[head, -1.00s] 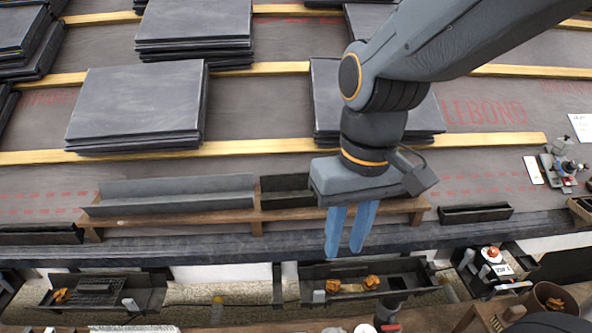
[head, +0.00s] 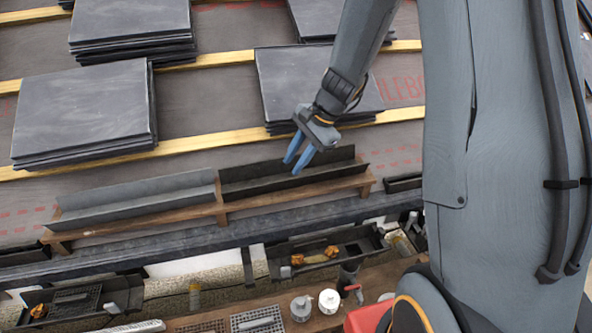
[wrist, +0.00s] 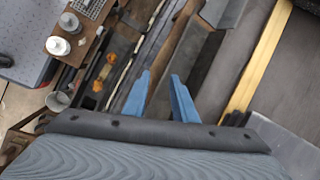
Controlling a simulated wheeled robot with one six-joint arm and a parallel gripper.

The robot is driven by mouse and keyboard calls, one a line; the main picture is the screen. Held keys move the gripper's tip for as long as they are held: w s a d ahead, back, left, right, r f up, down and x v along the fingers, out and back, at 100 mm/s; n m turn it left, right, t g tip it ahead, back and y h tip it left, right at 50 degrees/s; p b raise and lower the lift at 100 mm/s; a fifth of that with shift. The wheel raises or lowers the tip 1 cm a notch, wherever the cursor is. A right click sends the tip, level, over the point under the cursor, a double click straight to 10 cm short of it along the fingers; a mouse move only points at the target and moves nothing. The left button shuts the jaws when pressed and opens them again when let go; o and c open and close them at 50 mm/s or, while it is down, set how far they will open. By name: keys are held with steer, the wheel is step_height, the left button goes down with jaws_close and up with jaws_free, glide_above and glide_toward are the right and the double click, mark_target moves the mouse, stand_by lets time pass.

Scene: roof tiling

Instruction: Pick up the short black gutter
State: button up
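A black gutter (head: 288,175) lies on a wooden shelf, end to end with a grey gutter (head: 138,200) on its left. A shorter dark gutter piece (head: 404,183) sits farther right, partly hidden by my arm. My gripper (head: 295,166) has two blue fingers, spread apart and empty. In the head view they appear over the black gutter's middle; contact cannot be told. In the wrist view my gripper (wrist: 160,78) is open, and the black gutter (wrist: 187,62) runs past the right fingertip.
Stacks of dark slates (head: 85,110) rest on yellow battens (head: 185,145) behind the shelf (head: 218,211). My arm covers the right side.

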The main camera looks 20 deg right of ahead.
mark_target(299, 178)
steer(key=w+d+f+m, duration=0.1)
steer(key=f, duration=0.1)
steer(key=w+d+f+m, duration=0.1)
steer(key=d+f, duration=0.1)
steer(key=w+d+f+m+t+p, duration=0.1)
steer(key=w+f, duration=0.1)
steer(key=shift+d+m, duration=0.35)
steer(key=shift+m, duration=0.05)
steer(key=x, duration=0.5)
steer(key=shift+s+a+f, duration=0.2)
steer(key=shift+s+f, duration=0.1)
steer(key=shift+f, duration=0.05)
jaws_close()
